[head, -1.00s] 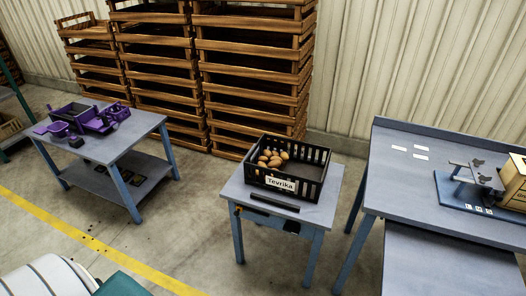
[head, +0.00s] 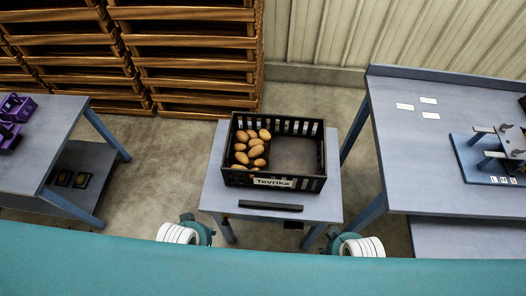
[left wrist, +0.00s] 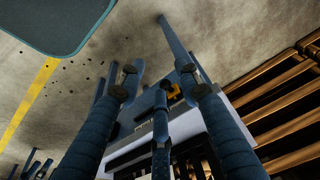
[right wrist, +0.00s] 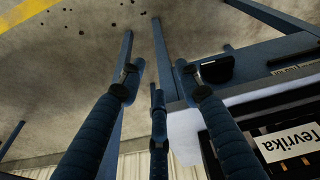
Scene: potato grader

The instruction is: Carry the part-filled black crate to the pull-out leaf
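The black crate (head: 318,172) with a "Tevrika" label stands upright on a small grey-blue table (head: 215,190). Brown potatoes (head: 257,151) fill its left part; the right part shows bare floor. The pull-out leaf (head: 470,238) is the lower surface at right, before the large bench. In the left wrist view my left gripper (left wrist: 158,82) has its fingers spread and empty, with the table edge beyond. In the right wrist view my right gripper (right wrist: 160,80) is likewise spread and empty, beside the crate's label (right wrist: 288,138). The head view hides the fingers.
A dark bar (head: 270,206) lies on the small table before the crate. The large bench (head: 430,160) at right carries a blue-based device (head: 485,160). Another table (head: 40,140) with purple items stands left. Stacked wooden crates (head: 190,60) stand behind. A floor gap separates table and bench.

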